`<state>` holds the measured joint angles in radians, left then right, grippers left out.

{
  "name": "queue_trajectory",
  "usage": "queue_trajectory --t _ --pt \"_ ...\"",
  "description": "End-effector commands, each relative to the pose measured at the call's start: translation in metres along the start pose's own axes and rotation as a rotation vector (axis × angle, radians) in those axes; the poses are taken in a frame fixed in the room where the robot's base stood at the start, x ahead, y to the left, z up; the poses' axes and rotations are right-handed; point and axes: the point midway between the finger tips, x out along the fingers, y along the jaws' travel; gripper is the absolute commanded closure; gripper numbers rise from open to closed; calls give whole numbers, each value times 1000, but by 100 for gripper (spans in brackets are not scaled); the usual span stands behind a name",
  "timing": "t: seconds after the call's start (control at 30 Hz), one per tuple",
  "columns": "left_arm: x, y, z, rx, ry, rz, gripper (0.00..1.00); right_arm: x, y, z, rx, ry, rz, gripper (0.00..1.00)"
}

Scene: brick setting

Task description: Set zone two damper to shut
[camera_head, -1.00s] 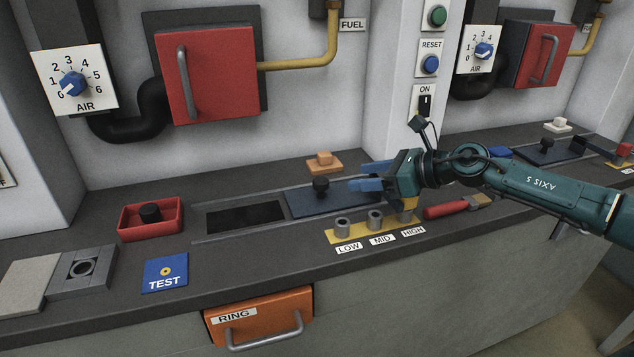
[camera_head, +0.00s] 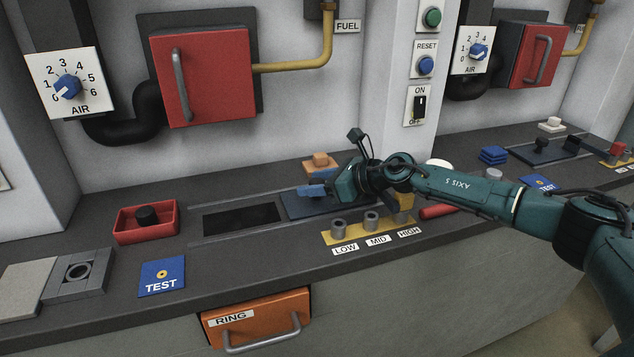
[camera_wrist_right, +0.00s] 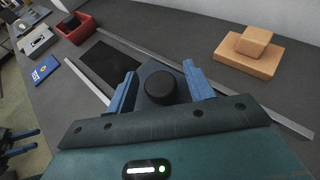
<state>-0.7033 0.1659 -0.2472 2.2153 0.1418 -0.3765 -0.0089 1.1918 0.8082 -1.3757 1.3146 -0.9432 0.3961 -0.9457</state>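A dark blue damper plate (camera_head: 300,209) lies between rails on the counter, right of a dark slot (camera_head: 240,219) that stands uncovered. The plate's black knob (camera_wrist_right: 160,88) shows in the right wrist view. My right gripper (camera_head: 312,189) is low over the plate and hides the knob in the head view. Its blue fingers (camera_wrist_right: 161,90) are apart, one on each side of the knob, with gaps showing. My left gripper (camera_wrist_right: 22,142) seems to show small at the left edge of the wrist view, its fingers apart. No zone number is readable.
A yellow rack with pegs marked LOW, MID and HIGH (camera_head: 372,232) stands in front of the plate. An orange block (camera_head: 320,163) is behind it. A red tray (camera_head: 146,221) sits left of the slot. A similar station with another dark plate (camera_head: 545,150) is at the right.

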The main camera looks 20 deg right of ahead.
Motion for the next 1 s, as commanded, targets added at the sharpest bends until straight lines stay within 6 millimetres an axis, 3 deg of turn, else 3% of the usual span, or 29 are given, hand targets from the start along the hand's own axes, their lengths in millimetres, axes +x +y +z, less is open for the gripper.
queue_trajectory --t 0.63,1.0 --pt "0 0 0 0 0 -1 64 0 0 0 1 0 0 100" --pt "0 0 2 -1 -6 -1 64 0 0 0 2 0 1 100"
